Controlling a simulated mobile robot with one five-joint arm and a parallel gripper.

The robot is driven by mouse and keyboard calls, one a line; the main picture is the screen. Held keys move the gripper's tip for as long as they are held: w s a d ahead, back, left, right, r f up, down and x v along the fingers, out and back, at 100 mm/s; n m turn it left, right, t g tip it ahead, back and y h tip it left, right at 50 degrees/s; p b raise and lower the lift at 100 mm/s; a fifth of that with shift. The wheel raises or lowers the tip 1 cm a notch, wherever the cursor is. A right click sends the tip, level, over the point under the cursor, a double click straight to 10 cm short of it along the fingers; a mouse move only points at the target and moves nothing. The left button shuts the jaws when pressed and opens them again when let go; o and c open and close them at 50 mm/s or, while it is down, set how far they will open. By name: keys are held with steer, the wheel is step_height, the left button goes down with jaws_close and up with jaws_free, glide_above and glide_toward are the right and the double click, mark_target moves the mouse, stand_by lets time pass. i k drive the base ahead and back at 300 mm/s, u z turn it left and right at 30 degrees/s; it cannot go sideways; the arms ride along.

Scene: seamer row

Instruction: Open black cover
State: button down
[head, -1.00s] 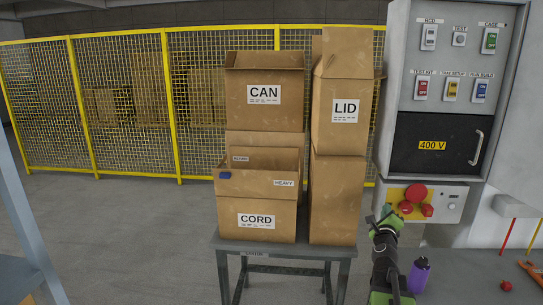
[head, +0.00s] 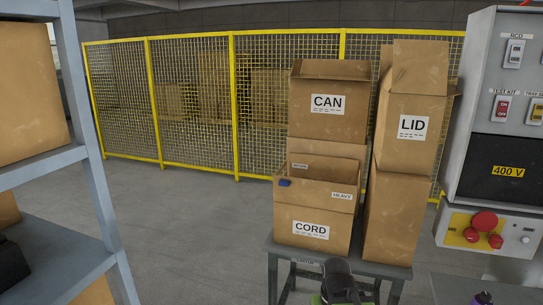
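The black cover (head: 487,184) with the yellow 400 V label is on the front of the grey cabinet (head: 466,130) at the right edge of the head view. It looks shut. Its right part, where the handle was seen earlier, is cut off by the picture edge. A short black and green part of my arm shows at the bottom, in front of the grey stand and left of the cover. My gripper's fingers cannot be made out there.
A grey stand (head: 340,263) holds stacked cartons marked CAN (head: 330,122), CORD (head: 312,210) and LID (head: 412,150), left of the cabinet. Red buttons (head: 484,222) are below the cover. A shelf rack (head: 90,165) is at the left. Open floor (head: 190,235) lies between rack and stand.

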mark_target(498, 169)
steer(key=u, duration=0.9)
steer(key=k, duration=0.7)
steer(key=z, duration=0.7)
steer(key=i, duration=0.9)
steer(key=u, duration=0.15)
